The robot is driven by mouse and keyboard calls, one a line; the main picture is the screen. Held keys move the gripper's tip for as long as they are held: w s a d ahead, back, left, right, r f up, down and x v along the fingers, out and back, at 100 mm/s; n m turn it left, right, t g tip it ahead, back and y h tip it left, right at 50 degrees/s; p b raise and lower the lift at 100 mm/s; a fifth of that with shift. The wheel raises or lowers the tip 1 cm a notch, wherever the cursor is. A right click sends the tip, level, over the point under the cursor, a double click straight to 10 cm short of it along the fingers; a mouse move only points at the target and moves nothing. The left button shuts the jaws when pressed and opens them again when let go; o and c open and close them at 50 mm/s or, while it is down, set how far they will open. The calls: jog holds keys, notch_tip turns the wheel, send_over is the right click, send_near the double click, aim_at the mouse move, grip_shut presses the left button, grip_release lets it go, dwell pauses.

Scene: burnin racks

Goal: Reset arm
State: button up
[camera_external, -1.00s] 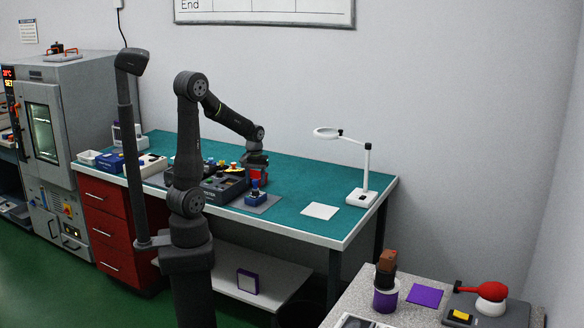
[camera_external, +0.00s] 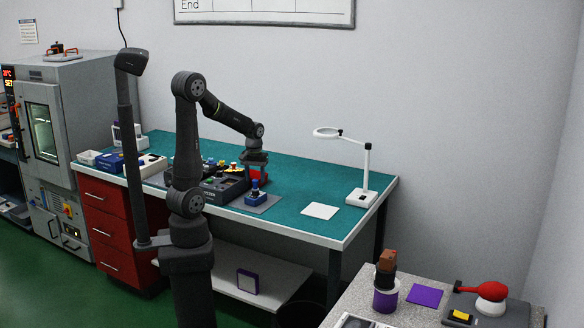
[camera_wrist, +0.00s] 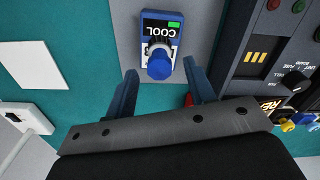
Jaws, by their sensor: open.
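My gripper (camera_wrist: 160,90) is open in the wrist view, its two blue-grey fingers apart and nothing between their tips. In the external view my gripper (camera_external: 254,168) is over the teal bench, above and behind a small blue block. That blue block (camera_wrist: 180,22) carries a "COOL" label, a green patch and a round blue knob (camera_wrist: 159,64). In the wrist view it lies just beyond the fingertips, and in the external view the block (camera_external: 256,199) sits on a grey mat (camera_external: 268,206). A red thing (camera_external: 259,172) shows partly hidden behind my gripper.
A dark tester box (camera_external: 226,190) with knobs stands left of the block. A white sheet (camera_external: 320,210) and a white magnifier lamp (camera_external: 362,196) are to the right. The bench (camera_external: 300,182) is clear between them. A grey oven (camera_external: 75,130) stands far left.

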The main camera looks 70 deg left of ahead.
aim_at(255, 186)
notch_tip(255, 186, up, 7)
jog(key=shift+r, duration=0.1)
notch_tip(255, 186, down, 12)
jog(key=r, duration=0.3)
jog(key=d+r, duration=0.1)
jog(key=r, duration=0.1)
jog(key=shift+w+r, duration=0.1)
jog(key=shift+r, duration=0.05)
jog(key=d+r, duration=0.6)
jog(key=d, duration=0.4)
jog(key=w+a+f+n, duration=0.4)
jog(key=w+a, duration=0.7)
jog(key=a, duration=0.1)
jog(key=shift+n, duration=0.3)
jog(key=a+f, duration=0.2)
jog(key=a, duration=0.1)
jog(key=a+f, duration=0.2)
jog(key=a, duration=0.2)
jog(key=s+a+f, duration=0.1)
jog(key=a+f, duration=0.1)
jog(key=a, duration=0.1)
jog(key=shift+s+a+f, duration=0.1)
jog(key=shift+a+f, duration=0.2)
jog(key=shift+a, duration=0.05)
